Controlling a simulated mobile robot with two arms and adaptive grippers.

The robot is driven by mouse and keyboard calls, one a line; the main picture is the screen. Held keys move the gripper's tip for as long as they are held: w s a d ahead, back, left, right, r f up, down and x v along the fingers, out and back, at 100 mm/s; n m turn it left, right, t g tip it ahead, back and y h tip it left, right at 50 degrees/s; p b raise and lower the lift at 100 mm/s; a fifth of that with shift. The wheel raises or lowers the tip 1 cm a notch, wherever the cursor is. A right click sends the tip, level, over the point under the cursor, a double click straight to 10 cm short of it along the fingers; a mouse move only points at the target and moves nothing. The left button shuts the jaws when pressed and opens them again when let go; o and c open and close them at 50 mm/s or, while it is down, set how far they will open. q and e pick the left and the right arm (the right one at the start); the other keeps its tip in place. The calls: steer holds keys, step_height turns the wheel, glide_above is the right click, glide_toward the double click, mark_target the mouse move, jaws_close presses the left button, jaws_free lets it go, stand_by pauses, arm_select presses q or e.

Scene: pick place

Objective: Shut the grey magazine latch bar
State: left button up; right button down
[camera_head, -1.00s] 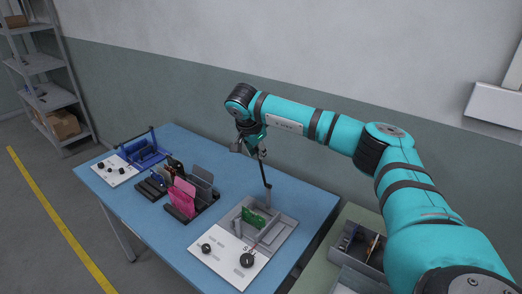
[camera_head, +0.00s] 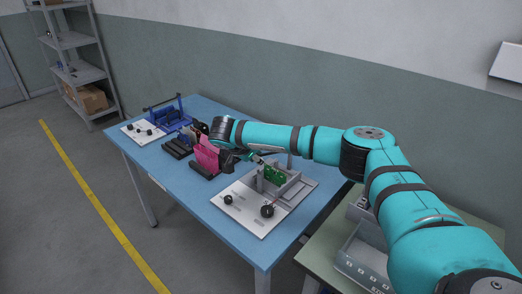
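The grey magazine (camera_head: 299,190) is a fixture on the blue table, with a green circuit board (camera_head: 274,174) standing in it and a white panel with black knobs in front. A grey upright post (camera_head: 289,161) stands at its back. The latch bar cannot be made out clearly; my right arm and gripper cover that area. My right gripper (camera_head: 256,158) is low at the left back side of the grey magazine, close to the board's top. Its fingers are small and dark, so its opening cannot be told. My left gripper is not in view.
Left of the gripper stand a pink plate (camera_head: 206,155) and dark plates in black racks, close to my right wrist. A blue fixture (camera_head: 173,119) with a dark bar is at the far left. A green side table (camera_head: 318,257) with grey bins is at the right.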

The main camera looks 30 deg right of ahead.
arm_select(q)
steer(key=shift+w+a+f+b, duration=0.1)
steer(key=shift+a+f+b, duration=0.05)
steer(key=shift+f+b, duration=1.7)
arm_select(e)
steer(key=shift+s+a+f+t+h, duration=0.2)
steer(key=shift+f+h, duration=0.25)
steer(key=shift+f, duration=0.45)
steer(key=shift+w+a+f+t+h, duration=0.2)
steer(key=shift+f+h, duration=0.3)
steer(key=shift+f, duration=0.4)
steer(key=shift+s+a+f+t+h, duration=0.15)
steer(key=shift+a+f+h, duration=0.25)
steer(key=shift+f, duration=0.5)
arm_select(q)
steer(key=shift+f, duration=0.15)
arm_select(e)
steer(key=shift+d, duration=0.15)
steer(key=c, duration=1.2)
jaws_free()
steer(key=shift+r, duration=0.2)
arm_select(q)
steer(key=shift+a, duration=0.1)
arm_select(e)
steer(key=shift+o, duration=0.3)
steer(key=v, duration=1.2)
